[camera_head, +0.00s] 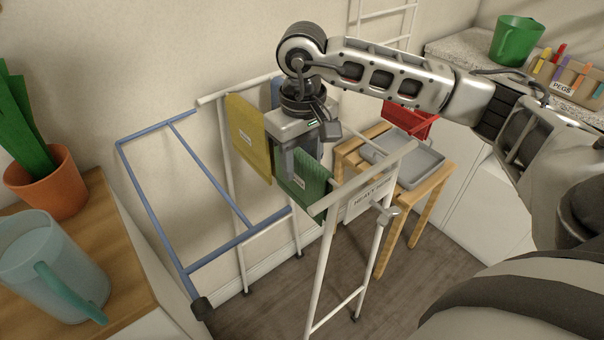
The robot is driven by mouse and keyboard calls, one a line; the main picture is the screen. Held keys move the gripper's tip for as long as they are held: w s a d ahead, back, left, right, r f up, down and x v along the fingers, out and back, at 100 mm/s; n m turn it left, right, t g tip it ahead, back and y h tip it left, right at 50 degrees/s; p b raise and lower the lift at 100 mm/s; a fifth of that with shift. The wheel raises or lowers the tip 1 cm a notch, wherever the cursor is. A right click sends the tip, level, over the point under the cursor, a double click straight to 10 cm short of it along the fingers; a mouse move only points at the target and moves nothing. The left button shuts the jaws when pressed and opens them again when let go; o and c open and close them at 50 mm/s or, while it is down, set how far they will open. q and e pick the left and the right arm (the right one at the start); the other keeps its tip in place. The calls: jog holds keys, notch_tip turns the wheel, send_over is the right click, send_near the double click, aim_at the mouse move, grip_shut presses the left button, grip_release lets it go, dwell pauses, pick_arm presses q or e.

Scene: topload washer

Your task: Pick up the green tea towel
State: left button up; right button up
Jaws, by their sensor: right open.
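The green tea towel (301,189) hangs over a rail of the white and blue drying rack (331,230). A yellow towel (248,135) hangs to its left on the same rack. My right gripper (294,170) points down at the upper edge of the green towel, and its fingers overlap the towel in this view. The jaws are open. I cannot tell whether a finger touches the cloth. The gripper and wrist hide part of the towel's top and part of a blue item (276,92) behind. My left gripper is not in view.
A blue side frame (160,215) extends left. A pale blue jug (50,265) and a potted plant (48,180) stand on the left counter.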

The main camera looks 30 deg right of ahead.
jog(key=shift+f, duration=0.7)
grip_shut()
jog(key=shift+r, duration=0.2)
